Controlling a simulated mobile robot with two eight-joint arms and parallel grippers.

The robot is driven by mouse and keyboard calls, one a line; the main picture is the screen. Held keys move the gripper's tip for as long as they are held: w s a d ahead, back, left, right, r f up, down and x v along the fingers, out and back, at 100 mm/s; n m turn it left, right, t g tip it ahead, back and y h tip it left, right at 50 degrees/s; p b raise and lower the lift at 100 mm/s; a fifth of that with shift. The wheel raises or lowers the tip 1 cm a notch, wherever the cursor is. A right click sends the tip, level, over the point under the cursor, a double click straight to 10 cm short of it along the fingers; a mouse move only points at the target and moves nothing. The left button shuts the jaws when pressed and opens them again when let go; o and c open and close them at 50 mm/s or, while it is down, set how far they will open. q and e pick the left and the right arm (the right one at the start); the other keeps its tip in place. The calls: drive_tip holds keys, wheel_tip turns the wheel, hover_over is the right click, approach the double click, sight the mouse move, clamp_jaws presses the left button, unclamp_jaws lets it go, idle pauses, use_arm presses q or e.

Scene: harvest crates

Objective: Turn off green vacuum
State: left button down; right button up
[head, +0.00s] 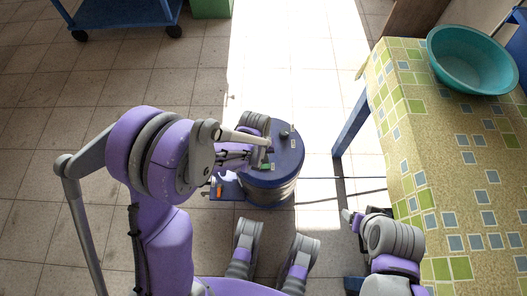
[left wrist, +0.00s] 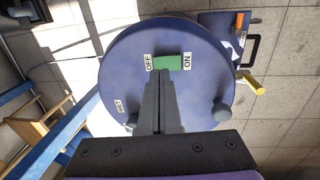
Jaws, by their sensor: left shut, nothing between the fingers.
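The vacuum is a round, dark blue drum (head: 287,165) on the floor, seen from above in the left wrist view (left wrist: 205,90). A green rocker switch (left wrist: 168,62) sits on its lid between an OFF label (left wrist: 149,63) and an ON label (left wrist: 187,61); I cannot tell which way it is tipped. The switch also shows small in the head view (head: 266,166). My left gripper (left wrist: 160,76) is shut and empty, its tips at the switch's lower edge; I cannot tell whether they touch. My right gripper (head: 352,217) is beside the table, its jaws unclear.
A table with a checkered cloth (head: 440,140) stands at the right, with a teal basin (head: 471,62) on it. A blue cart (head: 115,14) and a green box (head: 211,8) are at the back. Tiled floor left of the vacuum is clear.

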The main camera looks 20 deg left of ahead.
sight(267, 167)
use_arm(q)
drive_tip(key=shift+d+f+b, duration=0.15)
drive_tip(key=shift+f+b, duration=0.1)
drive_tip(key=shift+f, duration=0.65)
drive_tip(key=shift+d+f+b, duration=0.1)
drive_tip(key=shift+f+b, duration=0.1)
drive_tip(key=shift+f, duration=0.7)
drive_tip(key=shift+d+f+b, duration=0.1)
drive_tip(key=shift+f+b, duration=0.2)
drive_tip(key=shift+r, duration=0.1)
